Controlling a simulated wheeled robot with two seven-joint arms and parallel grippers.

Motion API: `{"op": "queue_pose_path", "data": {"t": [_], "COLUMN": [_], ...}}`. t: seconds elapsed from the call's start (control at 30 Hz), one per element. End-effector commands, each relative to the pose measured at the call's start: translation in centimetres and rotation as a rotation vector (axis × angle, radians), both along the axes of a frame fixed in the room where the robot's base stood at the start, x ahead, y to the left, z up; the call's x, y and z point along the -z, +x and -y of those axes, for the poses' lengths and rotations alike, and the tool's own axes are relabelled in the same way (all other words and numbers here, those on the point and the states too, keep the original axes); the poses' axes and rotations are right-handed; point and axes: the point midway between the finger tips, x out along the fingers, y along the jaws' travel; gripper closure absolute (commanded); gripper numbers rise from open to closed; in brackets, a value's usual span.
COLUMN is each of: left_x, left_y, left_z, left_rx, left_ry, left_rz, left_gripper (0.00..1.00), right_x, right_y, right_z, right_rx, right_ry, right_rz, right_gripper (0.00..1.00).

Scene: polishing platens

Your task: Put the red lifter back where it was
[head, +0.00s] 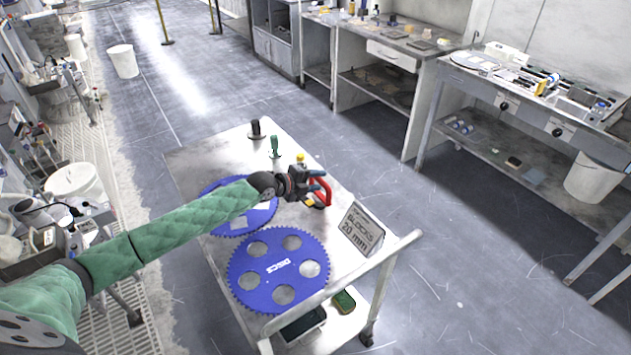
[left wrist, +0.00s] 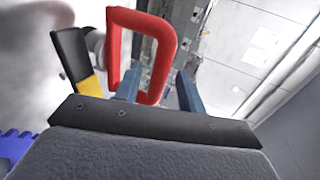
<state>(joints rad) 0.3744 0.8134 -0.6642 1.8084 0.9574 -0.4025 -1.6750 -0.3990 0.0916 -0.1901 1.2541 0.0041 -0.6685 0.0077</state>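The red lifter (head: 328,190) is a red loop-shaped handle at the right side of the cart top, at my left gripper's fingers. It also shows in the left wrist view (left wrist: 114,45), where its near end lies between the two blue fingers. My left gripper (head: 320,186) has its fingers spread, and in the left wrist view (left wrist: 158,88) a gap shows between the lifter and the right finger. Whether the lifter touches the left finger or the cart I cannot tell. My right gripper is in neither view.
The cart (head: 195,155) carries two blue toothed discs (head: 245,262), a black knob (head: 256,128), a green-handled piece (head: 275,147), a yellow-topped piece (head: 300,158) and a blocks sign (head: 361,228). A black-and-yellow piece (left wrist: 72,55) is close beside the left finger. Workbenches stand at the right.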

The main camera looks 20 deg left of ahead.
Motion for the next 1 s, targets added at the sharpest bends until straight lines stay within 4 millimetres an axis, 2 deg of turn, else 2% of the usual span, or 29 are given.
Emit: {"op": "queue_pose_path", "data": {"t": [0.17, 0.27, 0.4, 1.0], "left_x": [-0.2, -0.2, -0.7, -3.5], "left_y": [0.0, -0.6, -1.9, -7.3], "left_z": [0.0, -0.6, -1.5, -5.8], "left_rx": [0.0, -0.001, 0.0, -0.001], "left_ry": [-0.001, 0.002, 0.003, 0.002], "left_rz": [-0.001, 0.0, 0.001, 0.0], "left_gripper": [0.61, 0.61, 0.61, 0.61], "right_x": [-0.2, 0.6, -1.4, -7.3], "right_y": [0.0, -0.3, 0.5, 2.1], "right_z": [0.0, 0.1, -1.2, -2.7], "right_rx": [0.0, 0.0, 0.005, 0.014], "right_ry": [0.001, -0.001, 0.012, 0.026], "right_rz": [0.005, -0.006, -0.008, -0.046], "right_gripper": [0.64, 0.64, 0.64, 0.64]}}
